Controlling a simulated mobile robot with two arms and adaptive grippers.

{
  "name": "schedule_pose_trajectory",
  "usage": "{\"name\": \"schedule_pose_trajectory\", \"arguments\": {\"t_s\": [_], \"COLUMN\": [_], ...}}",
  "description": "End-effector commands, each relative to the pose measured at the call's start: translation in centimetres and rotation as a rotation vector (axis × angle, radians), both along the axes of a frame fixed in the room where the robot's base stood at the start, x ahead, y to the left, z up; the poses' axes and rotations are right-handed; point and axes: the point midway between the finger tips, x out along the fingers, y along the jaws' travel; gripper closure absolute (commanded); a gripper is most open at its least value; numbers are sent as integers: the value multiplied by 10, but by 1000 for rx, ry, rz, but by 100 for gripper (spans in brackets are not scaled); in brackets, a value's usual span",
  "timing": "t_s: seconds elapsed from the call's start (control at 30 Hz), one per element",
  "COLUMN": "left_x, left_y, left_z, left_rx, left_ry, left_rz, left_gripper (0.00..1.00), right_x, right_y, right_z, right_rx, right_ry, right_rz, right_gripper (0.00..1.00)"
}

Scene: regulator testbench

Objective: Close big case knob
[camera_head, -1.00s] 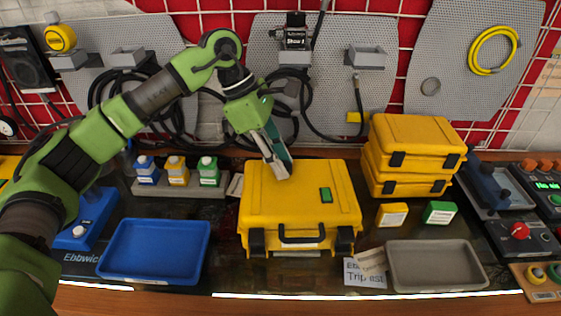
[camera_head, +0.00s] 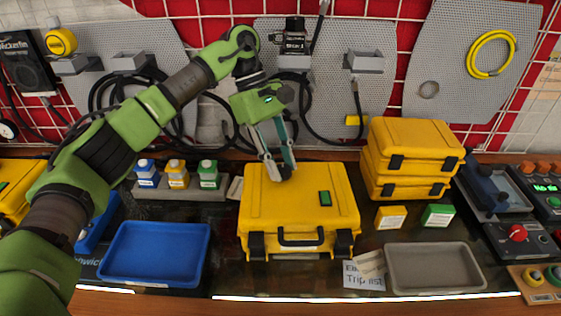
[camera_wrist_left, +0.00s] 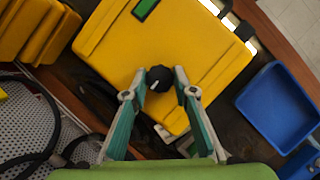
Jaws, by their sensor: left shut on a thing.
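The big yellow case (camera_head: 300,205) lies shut on the bench in the middle of the head view, its handle and latches facing the front. In the left wrist view the case (camera_wrist_left: 215,55) carries a round black knob (camera_wrist_left: 158,78) with a white mark near its edge. My left gripper (camera_head: 281,172) reaches down onto the top of the case near its back. In the left wrist view its two fingers (camera_wrist_left: 160,82) stand on either side of the knob and are shut on it. In the head view the fingers mostly hide the knob. My right gripper is not in view.
A blue tray (camera_head: 155,252) is left of the case and a grey tray (camera_head: 435,268) right of it. Two smaller yellow cases (camera_head: 415,145) are stacked at the back right. Small bottles on a rack (camera_head: 178,190) stand at the back left.

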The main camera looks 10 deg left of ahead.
Motion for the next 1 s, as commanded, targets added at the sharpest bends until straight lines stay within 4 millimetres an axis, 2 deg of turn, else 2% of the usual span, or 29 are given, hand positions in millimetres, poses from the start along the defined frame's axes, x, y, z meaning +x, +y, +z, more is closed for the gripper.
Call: {"name": "schedule_pose_trajectory", "arguments": {"t_s": [0.4,0.43,0.47,0.83,1.0], "left_x": [0,0,0,1,6], "left_y": [0,0,0,1,8], "left_z": [1,1,1,2,20], "left_rx": [-1,-1,-1,0,0], "left_ry": [-3,-3,-3,-2,-4], "left_rz": [-8,-8,-8,-6,-4], "left_gripper": [96,67,59,58,58], "right_x": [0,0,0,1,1], "right_y": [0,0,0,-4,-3], "right_z": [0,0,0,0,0], "right_rx": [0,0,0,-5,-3], "right_ry": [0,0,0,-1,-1], "right_rz": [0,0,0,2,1], "right_gripper": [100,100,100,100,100]}}
